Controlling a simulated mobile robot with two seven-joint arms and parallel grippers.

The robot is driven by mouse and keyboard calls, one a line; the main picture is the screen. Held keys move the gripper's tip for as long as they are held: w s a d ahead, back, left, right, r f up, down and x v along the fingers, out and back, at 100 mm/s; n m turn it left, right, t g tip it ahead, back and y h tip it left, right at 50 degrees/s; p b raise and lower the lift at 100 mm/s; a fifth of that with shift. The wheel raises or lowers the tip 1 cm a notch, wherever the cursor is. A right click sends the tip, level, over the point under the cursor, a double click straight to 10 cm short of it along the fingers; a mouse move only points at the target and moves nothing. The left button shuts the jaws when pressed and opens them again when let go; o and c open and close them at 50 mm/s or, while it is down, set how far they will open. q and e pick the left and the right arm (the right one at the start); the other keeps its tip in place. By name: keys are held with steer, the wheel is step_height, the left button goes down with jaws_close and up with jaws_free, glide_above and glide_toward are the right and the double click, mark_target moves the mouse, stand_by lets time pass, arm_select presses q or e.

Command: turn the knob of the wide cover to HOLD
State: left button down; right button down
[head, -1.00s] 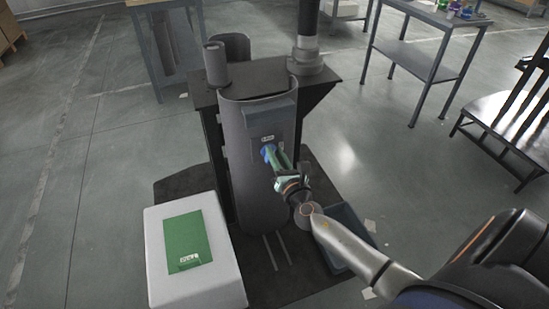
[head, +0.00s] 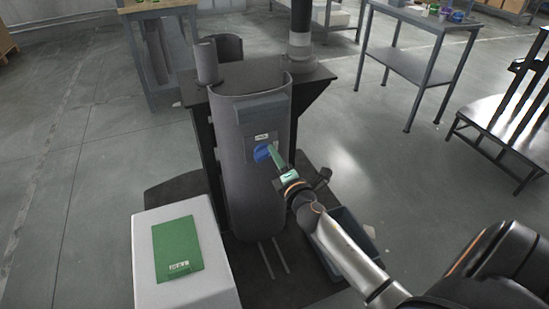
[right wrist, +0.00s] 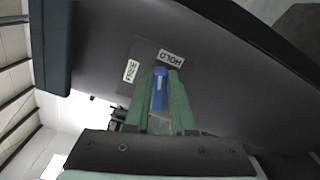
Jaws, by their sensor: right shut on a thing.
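The wide cover (head: 238,190) is a curved dark grey shell standing upright on the column. Its blue knob (head: 262,152) sits on a small plate below a white label (head: 262,136). My right gripper (head: 272,153), with green fingers, is at the knob. In the right wrist view the blue knob (right wrist: 158,88) is between the two green fingers, which are shut on it. The knob's white mark points up, toward the HOLD label (right wrist: 171,58); a second label, seemingly FREE (right wrist: 131,71), is left of it. My left gripper is out of view.
A white box (head: 180,285) with a green booklet (head: 177,249) stands front left of the column. A dark blue bin (head: 335,268) is beside its base on the right, under my arm. A grey table (head: 415,62) and a black rack (head: 500,125) stand farther right.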

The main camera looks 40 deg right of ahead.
steer(key=shift+f+m+b, duration=0.2)
steer(key=shift+m, duration=0.7)
steer(key=shift+f+m+b, duration=0.15)
steer(key=shift+m, duration=0.75)
steer(key=c, duration=0.8)
jaws_free()
steer(key=shift+o, duration=0.2)
steer(key=v, duration=1.2)
steer(key=shift+s, duration=0.25)
